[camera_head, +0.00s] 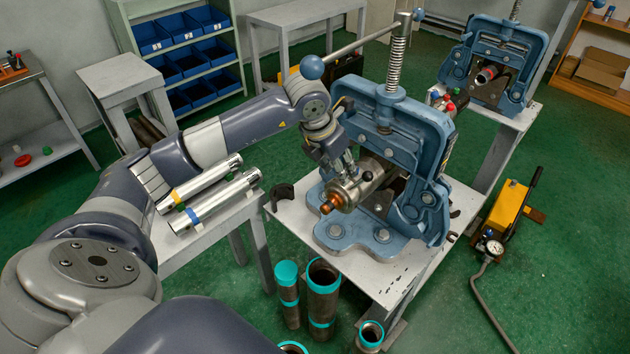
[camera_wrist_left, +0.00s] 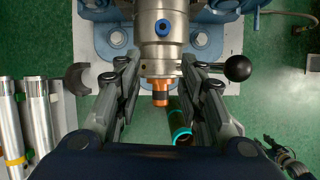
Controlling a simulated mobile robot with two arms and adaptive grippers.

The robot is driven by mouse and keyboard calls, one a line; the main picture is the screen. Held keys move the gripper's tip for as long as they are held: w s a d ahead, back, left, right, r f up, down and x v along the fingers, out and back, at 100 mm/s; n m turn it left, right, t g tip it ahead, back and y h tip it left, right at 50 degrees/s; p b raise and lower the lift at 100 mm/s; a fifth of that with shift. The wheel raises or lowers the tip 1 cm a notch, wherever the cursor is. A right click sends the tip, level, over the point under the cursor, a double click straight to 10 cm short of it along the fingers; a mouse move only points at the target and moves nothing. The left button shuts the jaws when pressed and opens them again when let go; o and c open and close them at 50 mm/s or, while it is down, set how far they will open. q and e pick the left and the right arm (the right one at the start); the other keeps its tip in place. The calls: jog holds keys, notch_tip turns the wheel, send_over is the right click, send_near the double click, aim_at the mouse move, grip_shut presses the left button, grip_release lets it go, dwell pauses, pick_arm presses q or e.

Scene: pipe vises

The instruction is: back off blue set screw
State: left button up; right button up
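The blue set screw (camera_wrist_left: 163,28) shows in the left wrist view as a small blue round socket on top of a steel cylindrical tool (camera_wrist_left: 160,52) with a copper-coloured tip (camera_wrist_left: 161,92). In the head view the steel tool (camera_head: 350,188) is held in the near blue pipe vise (camera_head: 400,124), and my gripper hides the screw. My left gripper (camera_head: 338,168) is above the tool. In the left wrist view its fingers (camera_wrist_left: 160,68) are spread on either side of the tool body, with the screw ahead of the fingertips. Whether a finger touches the tool is unclear. My right gripper is not in view.
A second vise (camera_head: 495,65) stands behind. Steel cylinders with yellow and blue bands (camera_head: 215,200) lie on a side table. Teal-rimmed pipes (camera_head: 322,290) stand on the floor in front. A yellow hand pump (camera_head: 503,208) is at right. A black ball knob (camera_wrist_left: 237,68) sits beside the right finger.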

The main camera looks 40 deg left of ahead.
pick_arm(q)
jog(key=s+a, duration=0.1)
jog(key=s, duration=0.6)
jog(key=shift+s+a, duration=0.25)
jog(key=shift+s, duration=0.1)
jog(key=shift+s, duration=0.1)
